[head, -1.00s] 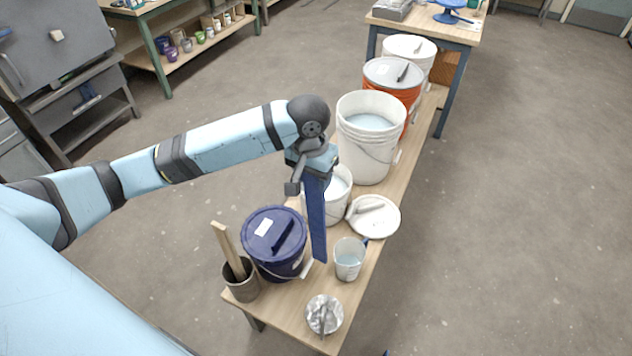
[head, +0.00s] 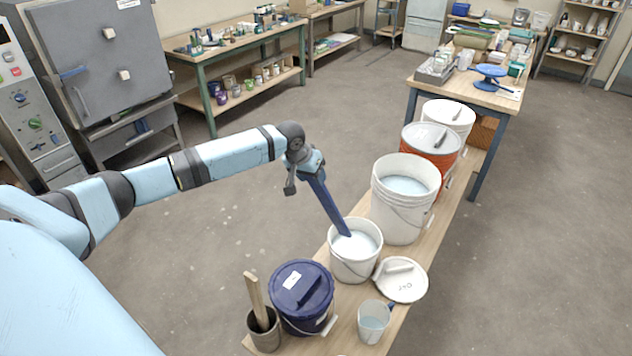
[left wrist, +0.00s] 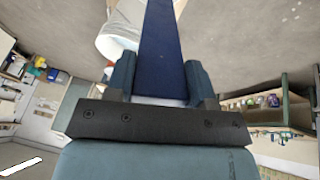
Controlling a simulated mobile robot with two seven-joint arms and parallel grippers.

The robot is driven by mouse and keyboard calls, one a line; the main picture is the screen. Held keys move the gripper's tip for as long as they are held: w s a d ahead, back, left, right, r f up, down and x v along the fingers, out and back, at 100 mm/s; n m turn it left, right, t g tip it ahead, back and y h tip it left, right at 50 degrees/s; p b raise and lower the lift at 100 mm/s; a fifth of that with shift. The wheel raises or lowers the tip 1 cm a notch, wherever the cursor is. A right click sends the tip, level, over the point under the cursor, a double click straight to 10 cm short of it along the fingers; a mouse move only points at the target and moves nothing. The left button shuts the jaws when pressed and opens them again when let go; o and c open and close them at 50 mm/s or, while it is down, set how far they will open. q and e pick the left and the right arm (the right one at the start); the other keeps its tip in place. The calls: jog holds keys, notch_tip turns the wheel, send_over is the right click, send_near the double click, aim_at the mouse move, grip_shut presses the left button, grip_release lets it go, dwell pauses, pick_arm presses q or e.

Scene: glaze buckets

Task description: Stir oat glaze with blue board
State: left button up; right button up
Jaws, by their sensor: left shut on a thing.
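The blue board (head: 325,203) is long and flat and slants down to the right. My left gripper (head: 306,166) is shut on its upper end. In the left wrist view the board (left wrist: 161,50) runs away between the two fingers (left wrist: 160,88). Its lower tip is at the opening of a small white bucket of pale glaze (head: 356,248); how deep it reaches I cannot tell. A white lid marked "OAT" (head: 402,281) lies beside this bucket. In the left wrist view a white bucket (left wrist: 120,28) shows partly behind the board. My right gripper is not in view.
A lidded navy bucket (head: 302,297), a pot with a wooden stick (head: 264,330) and a clear jug (head: 374,322) stand near the front. A large open white bucket (head: 405,200), an orange bucket (head: 432,150) and another white bucket (head: 447,116) stand behind.

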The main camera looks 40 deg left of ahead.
pick_arm(q)
jog(key=b+x, duration=0.4)
jog(key=shift+s+f, duration=0.1)
jog(key=shift+f, duration=0.15)
jog(key=b+x, duration=0.1)
jog(key=x, duration=0.2)
jog(key=shift+d+f, duration=0.1)
jog(key=shift+f, duration=0.05)
jog(key=b+x, duration=0.2)
jog(key=x, duration=0.2)
jog(key=shift+w+f, duration=0.15)
jog(key=shift+w, duration=0.1)
jog(key=b, duration=0.3)
send_over(333, 216)
jog(key=s, duration=0.2)
jog(key=f, duration=0.4)
jog(key=shift+w+a+f, duration=0.15)
jog(key=shift+a+f, duration=0.15)
jog(key=shift+f, duration=0.05)
jog(key=shift+b+x, duration=0.85)
jog(key=shift+x, duration=0.65)
jog(key=shift+w+d+f+b, duration=0.1)
jog(key=shift+w+f+b, duration=0.2)
jog(key=shift+f, duration=0.2)
